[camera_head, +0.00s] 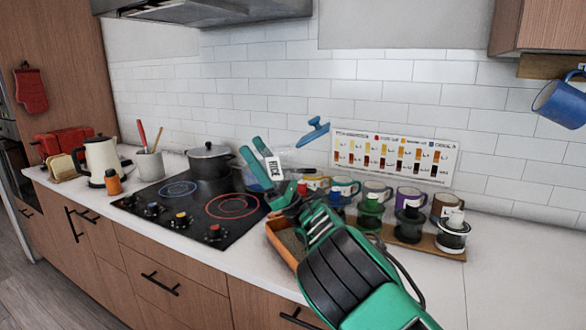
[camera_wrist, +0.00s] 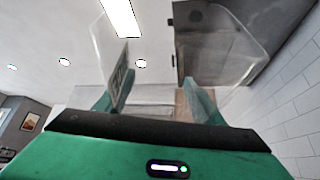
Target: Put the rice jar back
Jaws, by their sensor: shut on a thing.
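The rice jar (camera_head: 273,168) is a clear container with a white label reading RICE. My green gripper (camera_head: 253,150) is shut on it and holds it raised above the counter, in front of the tiled wall near the hob's right side. In the wrist view the jar's see-through walls and its label (camera_wrist: 121,80) show between and around the fingers of my gripper (camera_wrist: 155,78). The jar looks tilted. Its clear outline is faint in the head view, and its contents cannot be made out. Its place of storage cannot be identified.
A black hob (camera_head: 190,208) with a dark pot (camera_head: 210,162) lies to the left. Several coffee cups and drippers stand on a wooden board (camera_head: 450,254) at right. An orange-rimmed tray (camera_head: 282,248) sits under my arm. A blue object (camera_head: 313,131) is before the wall.

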